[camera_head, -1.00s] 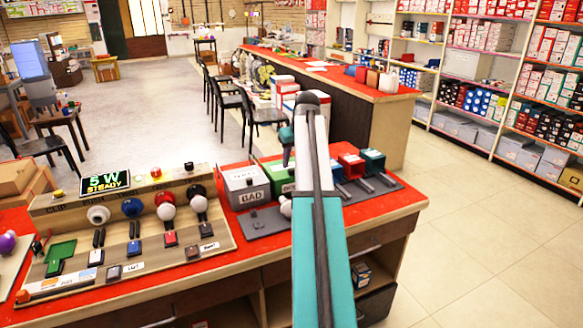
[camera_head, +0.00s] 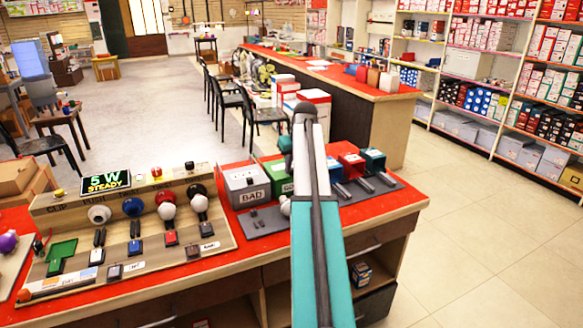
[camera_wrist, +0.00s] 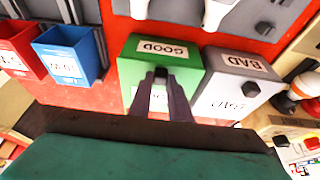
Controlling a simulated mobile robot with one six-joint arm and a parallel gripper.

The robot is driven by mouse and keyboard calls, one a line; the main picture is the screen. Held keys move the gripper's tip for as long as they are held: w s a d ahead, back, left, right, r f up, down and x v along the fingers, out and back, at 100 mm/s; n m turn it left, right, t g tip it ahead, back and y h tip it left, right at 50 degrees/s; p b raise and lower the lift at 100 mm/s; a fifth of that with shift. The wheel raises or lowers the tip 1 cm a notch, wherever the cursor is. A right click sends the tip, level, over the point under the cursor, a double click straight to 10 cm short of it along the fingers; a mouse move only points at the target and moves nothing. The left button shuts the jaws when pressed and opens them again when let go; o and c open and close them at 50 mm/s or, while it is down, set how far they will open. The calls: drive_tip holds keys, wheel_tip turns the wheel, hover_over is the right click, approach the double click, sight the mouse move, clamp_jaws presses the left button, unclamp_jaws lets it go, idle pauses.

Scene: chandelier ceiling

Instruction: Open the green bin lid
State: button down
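The green bin (camera_wrist: 190,50) is labelled GOOD and stands on the red tabletop. In the head view only part of the green bin (camera_head: 273,172) shows, because my arm hides the rest. A small black knob (camera_wrist: 161,73) sits on its near side in the wrist view. My gripper (camera_wrist: 161,82) is at the green bin, with its two dark fingertips parted and close to the knob. The bin's white label shows between the fingers. I cannot tell whether the fingers touch the knob. The lid looks shut.
The grey BAD bin (camera_wrist: 237,85) stands close beside the green bin. A blue open bin (camera_wrist: 70,50) and a red one (camera_wrist: 20,45) are on the other side. A wooden switch panel (camera_head: 130,235) fills the left of the table. Floor at the right is clear.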

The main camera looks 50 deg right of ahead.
sight(280, 161)
drive_tip(key=shift+w, duration=0.15)
drive_tip(key=shift+w+d+p, duration=0.25)
drive_tip(key=shift+w+d, duration=0.4)
drive_tip(key=shift+w, duration=0.95)
drive_tip(key=shift+w+d+p, duration=0.25)
drive_tip(key=shift+w+d, duration=0.35)
drive_tip(key=shift+w, duration=1)
drive_tip(key=shift+w+d+p, duration=0.25)
drive_tip(key=shift+w+d, duration=0.4)
drive_tip(key=shift+w, duration=0.95)
drive_tip(key=c, duration=1.6)
unclamp_jaws()
drive_tip(key=shift+c, duration=0.2)
drive_tip(key=shift+s+r, duration=0.1)
drive_tip(key=b+v, duration=0.1)
drive_tip(key=v, duration=1.2)
drive_tip(key=shift+r, duration=0.3)
drive_tip(key=shift+s, duration=0.1)
